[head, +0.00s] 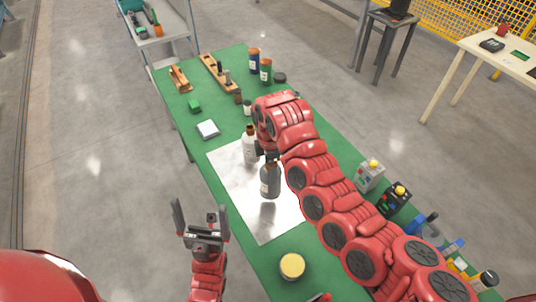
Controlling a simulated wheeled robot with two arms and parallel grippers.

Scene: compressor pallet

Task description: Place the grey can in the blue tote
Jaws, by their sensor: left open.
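A dark grey can (270,181) with a pale label is on or just above the white sheet on the green table; I cannot tell whether it touches. My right gripper (266,155) is at the top of this can, and its fingers are mostly hidden, so its grip is unclear. My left gripper (202,222) is open and empty, off the table's left edge, fingers pointing up. A blue-teal container (131,5), possibly the tote, is partly cut off on the cart at the top left.
A white bottle (249,146) stands close behind the can. A yellow-topped tin (292,266) is at the near edge. Grey boxes with yellow buttons (370,176) lie right of my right arm. Wooden holders (215,72) and jars (265,70) are at the far end.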

